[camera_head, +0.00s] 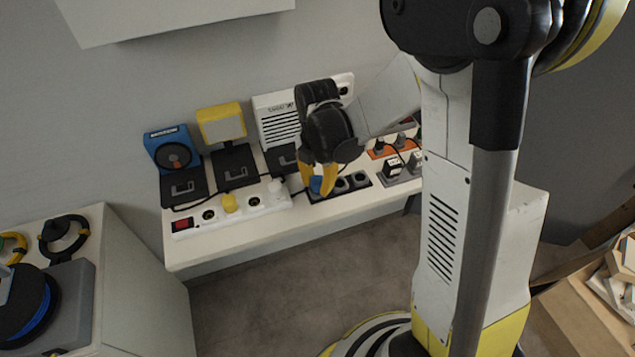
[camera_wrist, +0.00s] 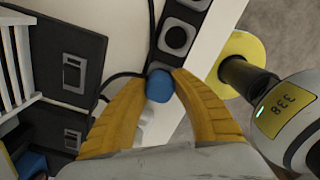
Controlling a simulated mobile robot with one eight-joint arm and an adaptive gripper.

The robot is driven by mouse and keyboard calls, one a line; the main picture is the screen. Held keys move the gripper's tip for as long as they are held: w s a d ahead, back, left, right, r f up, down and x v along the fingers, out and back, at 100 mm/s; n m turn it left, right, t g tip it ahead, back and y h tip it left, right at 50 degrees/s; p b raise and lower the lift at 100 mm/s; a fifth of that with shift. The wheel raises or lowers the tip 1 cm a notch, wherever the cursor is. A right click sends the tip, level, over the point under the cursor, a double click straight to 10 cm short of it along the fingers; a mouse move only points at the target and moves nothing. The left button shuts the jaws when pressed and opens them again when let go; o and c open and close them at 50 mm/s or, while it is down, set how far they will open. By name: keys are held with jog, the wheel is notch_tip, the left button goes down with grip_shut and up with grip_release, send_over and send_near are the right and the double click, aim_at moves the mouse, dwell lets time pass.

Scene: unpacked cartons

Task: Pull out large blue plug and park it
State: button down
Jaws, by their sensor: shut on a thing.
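The large blue plug (camera_head: 316,184) is at the left end of a dark socket strip (camera_head: 361,180) on the white bench. My gripper (camera_head: 318,188), with yellow fingers, points down and is shut on this plug. In the wrist view the blue plug (camera_wrist: 160,86) shows between the two yellow fingertips (camera_wrist: 164,78), with the dark strip (camera_wrist: 176,37) running away above it. A black cable runs to the plug from the left. I cannot tell whether the plug is still seated, as the fingers hide its lower part.
A white power strip (camera_head: 262,203) with a yellow plug (camera_head: 229,202) and a white plug lies left of the gripper. Blue (camera_head: 172,150), yellow (camera_head: 222,127) and white devices stand behind. An orange strip (camera_head: 391,148) lies right. The bench's front strip is clear.

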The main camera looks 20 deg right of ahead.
aim_at(317, 180)
jog(key=shift+f, duration=0.2)
jog(key=c, duration=1)
grip_release()
jog(key=shift+c, duration=0.2)
notch_tip(317, 180, up, 12)
